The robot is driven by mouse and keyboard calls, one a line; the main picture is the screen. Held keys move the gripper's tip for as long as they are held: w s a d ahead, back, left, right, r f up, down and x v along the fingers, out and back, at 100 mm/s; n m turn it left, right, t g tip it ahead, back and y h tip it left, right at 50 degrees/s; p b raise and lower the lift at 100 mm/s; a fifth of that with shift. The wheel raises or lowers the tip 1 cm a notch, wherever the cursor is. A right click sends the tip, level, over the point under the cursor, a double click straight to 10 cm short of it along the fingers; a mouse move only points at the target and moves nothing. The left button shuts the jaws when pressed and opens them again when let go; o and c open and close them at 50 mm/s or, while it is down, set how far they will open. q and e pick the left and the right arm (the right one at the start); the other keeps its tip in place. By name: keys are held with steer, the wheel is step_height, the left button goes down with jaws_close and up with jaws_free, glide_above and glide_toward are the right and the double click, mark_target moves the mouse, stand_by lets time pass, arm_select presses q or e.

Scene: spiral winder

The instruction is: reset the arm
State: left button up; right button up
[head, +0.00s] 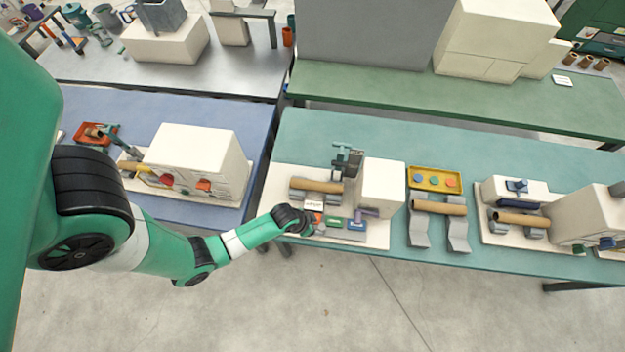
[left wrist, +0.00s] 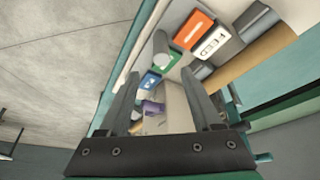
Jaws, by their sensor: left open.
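My left gripper (head: 306,222) is at the front left of the spiral winder, by its control panel. In the left wrist view the gripper (left wrist: 162,88) has its two fingers apart with nothing held between them. The winder has a white housing (head: 382,188), a brown tube (head: 314,186) and a green-and-grey upright part (head: 343,156). Its panel shows an orange control (left wrist: 193,30), a white FEED label (left wrist: 213,42), a green control (left wrist: 166,54), a blue control (left wrist: 150,80) and a purple part (left wrist: 153,107). I cannot tell whether the fingers touch the panel. My right gripper is not in view.
A yellow tray (head: 434,179) with coloured discs and a tube on grey cradles (head: 438,208) stand right of the winder. Another machine (head: 515,205) is farther right. A white machine (head: 200,160) stands on the blue table at left. The floor in front is clear.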

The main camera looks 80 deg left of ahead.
arm_select(q)
steer(key=shift+v, duration=0.95)
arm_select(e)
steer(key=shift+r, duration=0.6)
